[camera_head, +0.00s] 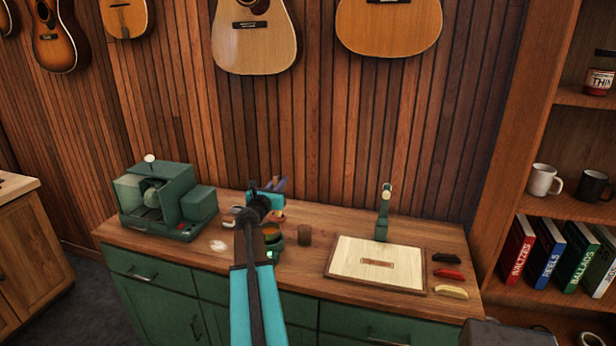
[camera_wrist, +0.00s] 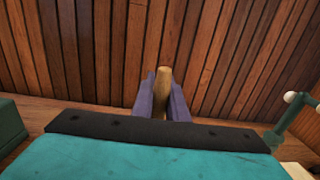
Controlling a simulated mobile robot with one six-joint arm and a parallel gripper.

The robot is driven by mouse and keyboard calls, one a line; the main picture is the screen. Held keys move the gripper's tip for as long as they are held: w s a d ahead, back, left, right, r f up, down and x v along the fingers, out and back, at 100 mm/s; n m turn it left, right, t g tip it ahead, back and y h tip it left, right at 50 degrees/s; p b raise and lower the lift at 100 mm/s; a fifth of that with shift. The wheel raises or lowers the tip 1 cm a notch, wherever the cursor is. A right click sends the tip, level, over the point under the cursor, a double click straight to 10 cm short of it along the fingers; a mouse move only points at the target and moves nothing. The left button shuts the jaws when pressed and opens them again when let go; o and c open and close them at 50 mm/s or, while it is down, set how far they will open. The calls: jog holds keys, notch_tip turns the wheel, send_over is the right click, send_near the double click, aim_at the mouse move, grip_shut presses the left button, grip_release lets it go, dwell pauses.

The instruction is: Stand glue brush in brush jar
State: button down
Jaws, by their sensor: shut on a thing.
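My gripper (camera_wrist: 164,100) is shut on the glue brush (camera_wrist: 165,82), whose tan wooden handle stands up between the purple fingers in the wrist view. Its bristle end is hidden there. In the head view my gripper (camera_head: 276,184) is at the back of the counter, partly behind my arm, and the brush cannot be made out clearly.
A green machine (camera_head: 167,200) is at the left. A pale board (camera_head: 345,272), a green stand (camera_head: 382,215) and coloured pieces (camera_head: 448,274) are at the right. A slatted wall closes the back.

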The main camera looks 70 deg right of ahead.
jog(key=s+d+r+m+g, duration=0.1)
jog(key=s+d+r+g, duration=0.1)
jog(key=s, duration=0.7)
jog(key=shift+s+d+m+p, duration=0.3)
jog(key=shift+s+d, duration=0.05)
jog(key=shift+d, duration=0.55)
jog(key=shift+f, duration=0.2)
notch_tip(320, 180, down, 12)
jog(key=b, duration=0.9)
jog(key=shift+r, duration=0.25)
jog(key=c, duration=1.7)
grip_release()
jog(key=shift+o, duration=0.2)
jog(key=shift+a, duration=0.15)
